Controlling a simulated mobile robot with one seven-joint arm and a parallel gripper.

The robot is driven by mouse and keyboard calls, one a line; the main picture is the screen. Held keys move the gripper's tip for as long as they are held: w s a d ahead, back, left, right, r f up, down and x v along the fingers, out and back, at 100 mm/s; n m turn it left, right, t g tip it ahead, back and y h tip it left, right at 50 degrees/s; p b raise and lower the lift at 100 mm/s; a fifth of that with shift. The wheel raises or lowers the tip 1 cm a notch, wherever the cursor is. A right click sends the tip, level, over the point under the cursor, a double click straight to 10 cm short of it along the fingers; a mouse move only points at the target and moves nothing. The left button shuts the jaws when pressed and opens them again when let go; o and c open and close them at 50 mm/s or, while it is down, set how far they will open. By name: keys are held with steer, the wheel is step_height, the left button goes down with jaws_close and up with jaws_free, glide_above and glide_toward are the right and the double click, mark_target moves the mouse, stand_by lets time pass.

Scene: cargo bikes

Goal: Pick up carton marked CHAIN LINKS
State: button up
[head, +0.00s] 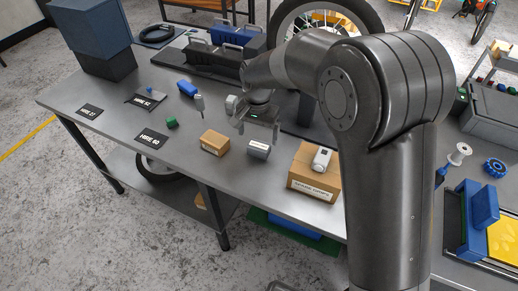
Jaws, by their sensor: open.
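A small brown carton (214,143) with a pale label on its front stands on the grey workbench (160,168). A small grey box (259,149) with a white label stands to its right. A larger brown carton (303,187) stands further right, with a white device (321,158) lying on top. The print on these labels is too small to read surely, so I cannot tell which says CHAIN LINKS. My gripper (256,130) is open and appears empty, just behind the grey box in the picture. My arm hides part of the bench at right.
Black cards (152,138), a green piece (172,122), a blue block (188,89) and an upright tool (199,105) are on the bench at left. A dark blue bin (95,35) stands at the far left.

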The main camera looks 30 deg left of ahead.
mark_target(259, 145)
steer(key=f, duration=0.6)
steer(key=shift+w+d+f, duration=0.1)
steer(key=shift+w+f, duration=0.1)
steer(key=shift+f, duration=0.05)
steer(key=shift+c, duration=0.2)
steer(key=c, duration=1)
